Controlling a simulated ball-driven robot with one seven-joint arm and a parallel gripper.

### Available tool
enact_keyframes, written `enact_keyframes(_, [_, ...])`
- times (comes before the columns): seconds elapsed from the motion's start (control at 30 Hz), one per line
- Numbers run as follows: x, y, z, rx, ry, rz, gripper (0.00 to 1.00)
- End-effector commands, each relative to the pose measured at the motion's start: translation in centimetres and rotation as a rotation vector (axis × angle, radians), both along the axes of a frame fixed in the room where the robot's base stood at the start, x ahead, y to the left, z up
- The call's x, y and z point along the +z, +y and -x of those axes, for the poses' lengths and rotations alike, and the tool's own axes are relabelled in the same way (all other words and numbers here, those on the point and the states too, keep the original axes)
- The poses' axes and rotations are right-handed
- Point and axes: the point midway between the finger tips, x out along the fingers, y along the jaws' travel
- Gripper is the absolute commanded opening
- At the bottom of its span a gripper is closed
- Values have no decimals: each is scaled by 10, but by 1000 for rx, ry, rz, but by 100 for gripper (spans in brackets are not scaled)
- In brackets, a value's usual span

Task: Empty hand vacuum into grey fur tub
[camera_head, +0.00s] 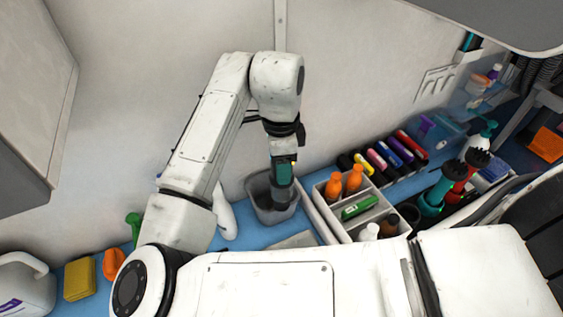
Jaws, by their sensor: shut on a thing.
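The grey fur tub (262,212) stands on the blue counter against the wall, in the middle of the view. It is open at the top. My gripper (281,152) hangs above the tub, pointing down, and is shut on the teal and dark grey hand vacuum (284,174). The vacuum's lower dark part reaches down over the tub's opening, and some of it appears inside the rim. My wrist partly hides the grip. I cannot tell whether the vacuum touches the tub or whether any fur is in it.
Right of the tub, a white divided caddy (325,207) holds orange bottles (354,179) and a green item. A row of coloured clippers (392,154) lies behind it. A white spray bottle (226,214) stands left of the tub. A yellow sponge (79,279) and white jug (24,284) are far left.

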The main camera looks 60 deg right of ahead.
Motion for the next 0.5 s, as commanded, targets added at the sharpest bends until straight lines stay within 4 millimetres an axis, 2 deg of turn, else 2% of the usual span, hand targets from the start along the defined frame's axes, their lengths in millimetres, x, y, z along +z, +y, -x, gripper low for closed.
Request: enact_keyframes(0.5, [29,0,0,0,0,0,15])
